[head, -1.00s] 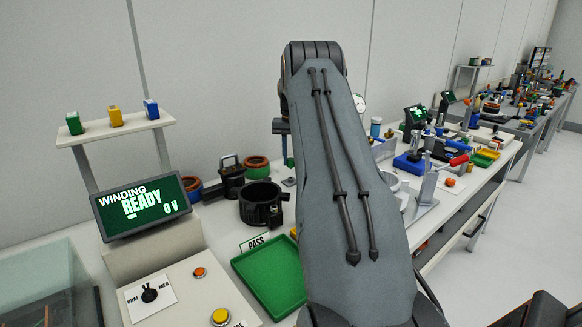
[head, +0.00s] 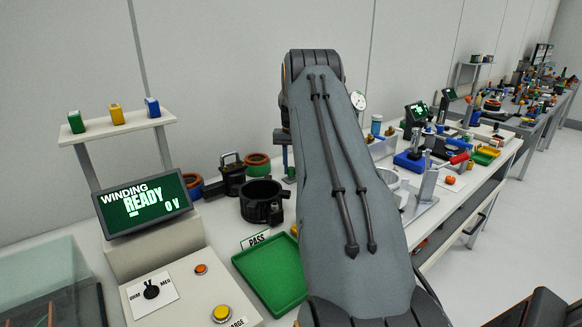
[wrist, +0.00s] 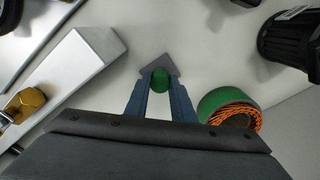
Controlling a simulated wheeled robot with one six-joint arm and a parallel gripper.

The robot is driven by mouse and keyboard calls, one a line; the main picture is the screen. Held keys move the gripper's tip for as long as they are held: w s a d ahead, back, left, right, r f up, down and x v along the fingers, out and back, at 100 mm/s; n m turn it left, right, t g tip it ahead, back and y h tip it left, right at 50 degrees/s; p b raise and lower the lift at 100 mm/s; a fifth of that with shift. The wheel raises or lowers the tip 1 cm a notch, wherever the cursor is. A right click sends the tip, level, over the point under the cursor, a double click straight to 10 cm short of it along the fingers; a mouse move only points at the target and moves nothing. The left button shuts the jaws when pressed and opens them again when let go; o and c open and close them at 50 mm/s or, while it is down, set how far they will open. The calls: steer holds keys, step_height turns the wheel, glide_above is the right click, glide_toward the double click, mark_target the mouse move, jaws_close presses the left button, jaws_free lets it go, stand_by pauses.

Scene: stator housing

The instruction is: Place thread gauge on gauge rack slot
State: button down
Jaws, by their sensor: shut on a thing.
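My gripper (wrist: 160,90) has two blue fingers and is shut on a small green thing, which I take to be the thread gauge (wrist: 160,77). In the head view a bit of green (head: 290,172) shows below the blue finger (head: 285,155), beside my arm, which hides the rest. A small grey angular plate (wrist: 157,62) lies just beyond the gauge in the wrist view. It may be the gauge rack slot; I cannot tell whether the gauge touches it.
A green ring with orange windings (wrist: 228,105) lies right of my gripper. A pale grey block (wrist: 82,68) stands left. In the head view, a black clamp ring (head: 262,201) and green PASS tray (head: 270,272) sit near my arm.

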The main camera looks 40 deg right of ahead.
mark_target(291, 168)
steer(key=shift+f, duration=0.1)
steer(key=c, duration=1.5)
jaws_free()
steer(key=shift+r+p, duration=0.3)
steer(key=shift+r, duration=0.25)
step_height(291, 168, up, 12)
steer(key=b, duration=0.3)
steer(key=shift+r, duration=0.15)
